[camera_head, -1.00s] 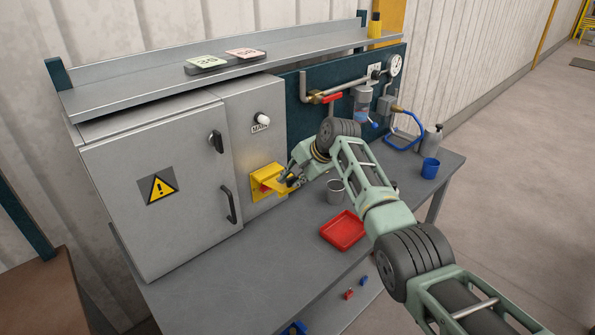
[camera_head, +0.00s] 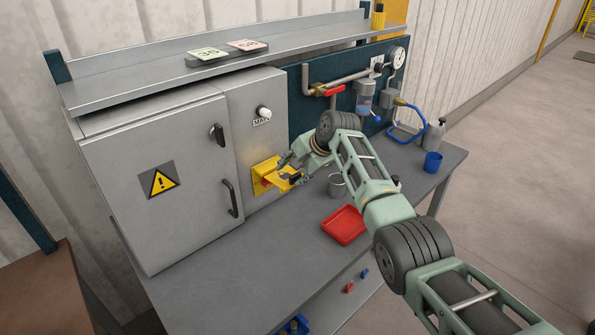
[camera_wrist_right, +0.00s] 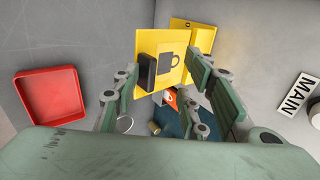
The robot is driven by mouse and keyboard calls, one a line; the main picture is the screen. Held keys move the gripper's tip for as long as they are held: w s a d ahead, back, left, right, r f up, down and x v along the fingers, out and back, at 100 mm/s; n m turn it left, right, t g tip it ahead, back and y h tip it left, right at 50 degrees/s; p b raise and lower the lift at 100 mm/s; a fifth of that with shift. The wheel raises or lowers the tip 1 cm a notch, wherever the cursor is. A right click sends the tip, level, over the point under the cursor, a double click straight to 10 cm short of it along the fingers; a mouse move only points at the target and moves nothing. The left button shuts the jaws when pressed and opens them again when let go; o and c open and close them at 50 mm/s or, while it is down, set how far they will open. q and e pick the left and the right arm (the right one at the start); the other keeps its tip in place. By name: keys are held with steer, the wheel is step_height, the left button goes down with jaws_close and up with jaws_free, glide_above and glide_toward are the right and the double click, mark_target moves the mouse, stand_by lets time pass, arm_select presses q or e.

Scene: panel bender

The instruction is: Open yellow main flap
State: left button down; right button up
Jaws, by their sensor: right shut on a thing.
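The yellow main flap (camera_head: 284,179) sticks out from its yellow base plate (camera_head: 264,168) on the grey cabinet front, below the MAIN label. In the right wrist view the flap (camera_wrist_right: 168,62) carries a dark padlock-like symbol and stands away from the base plate (camera_wrist_right: 199,33). My right gripper (camera_head: 298,177) is at the flap's outer edge. In the right wrist view my right gripper (camera_wrist_right: 172,70) has one dark fingertip over the flap's face; the other finger is on its far side. The flap is held between them. My left gripper is not in view.
A black door handle (camera_head: 230,198) is left of the flap. A white knob (camera_head: 263,112) sits above it. A grey cup (camera_head: 336,186) and a red tray (camera_head: 344,225) stand on the bench nearby. A blue cup (camera_head: 432,164) is farther right.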

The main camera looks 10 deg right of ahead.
steer(key=shift+w+a+r, duration=0.1)
steer(key=shift+a+r, duration=0.05)
steer(key=shift+a, duration=0.2)
steer(key=shift+d, duration=0.1)
steer(key=shift+v, duration=0.9)
steer(key=v, duration=1)
steer(key=shift+d, duration=0.2)
steer(key=shift+d, duration=0.1)
steer(key=shift+o, duration=0.2)
